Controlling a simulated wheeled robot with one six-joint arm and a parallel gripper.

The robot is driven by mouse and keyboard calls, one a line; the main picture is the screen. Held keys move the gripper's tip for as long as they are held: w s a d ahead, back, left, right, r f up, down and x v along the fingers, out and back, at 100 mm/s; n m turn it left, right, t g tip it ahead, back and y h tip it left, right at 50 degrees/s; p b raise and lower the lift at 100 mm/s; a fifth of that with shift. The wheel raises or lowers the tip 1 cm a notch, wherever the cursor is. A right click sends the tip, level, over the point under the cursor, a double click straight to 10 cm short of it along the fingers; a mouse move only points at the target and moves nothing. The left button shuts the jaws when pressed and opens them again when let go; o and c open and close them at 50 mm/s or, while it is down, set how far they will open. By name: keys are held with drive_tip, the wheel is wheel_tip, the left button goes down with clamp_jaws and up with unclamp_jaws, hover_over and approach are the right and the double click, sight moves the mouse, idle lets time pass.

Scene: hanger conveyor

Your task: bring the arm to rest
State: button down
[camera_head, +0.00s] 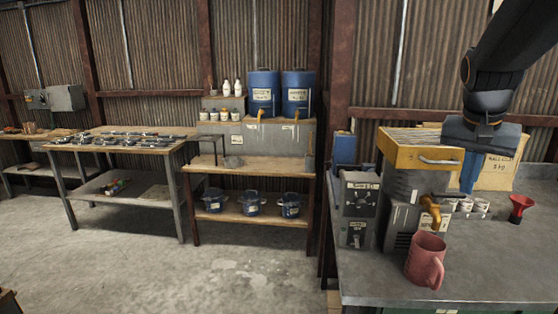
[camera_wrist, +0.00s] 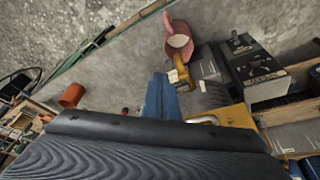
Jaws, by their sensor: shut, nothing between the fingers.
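My gripper (camera_head: 466,186) hangs from my dark arm at the upper right of the head view, its blue fingers together and pointing down. It is just right of the yellow-fronted drawer (camera_head: 408,157) on top of a grey machine and appears to hold nothing. In the wrist view my gripper (camera_wrist: 158,82) shows as blue fingers at the centre, with a yellow edge and handle close on their right. A red mug (camera_head: 420,256) stands upright on the grey bench in front of the machine's brass spout (camera_head: 430,206). The mug (camera_wrist: 178,42) looks pale inside from above.
A grey control box (camera_head: 357,205) stands left of the machine. Small white cups (camera_head: 470,206) and a red funnel (camera_head: 519,207) are on the bench (camera_head: 500,265) behind and right of the mug. Shelves with blue drums (camera_head: 263,92) stand further left. The bench's front right is clear.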

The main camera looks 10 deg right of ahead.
drive_tip(key=a+f+n+y, duration=0.2)
drive_tip(key=a+f+n, duration=0.3)
drive_tip(key=a+f, duration=0.8)
drive_tip(key=s+a+f+n, duration=0.2)
drive_tip(key=s+a+f, duration=0.1)
drive_tip(key=a, duration=0.4)
drive_tip(key=s+a+f+n+g+y, duration=0.1)
drive_tip(key=s+a+f+n, duration=0.2)
drive_tip(key=a, duration=0.5)
wheel_tip(320, 180, down, 2)
drive_tip(key=shift+s+a, duration=0.2)
drive_tip(key=shift+s, duration=0.4)
drive_tip(key=c, duration=2.5)
unclamp_jaws()
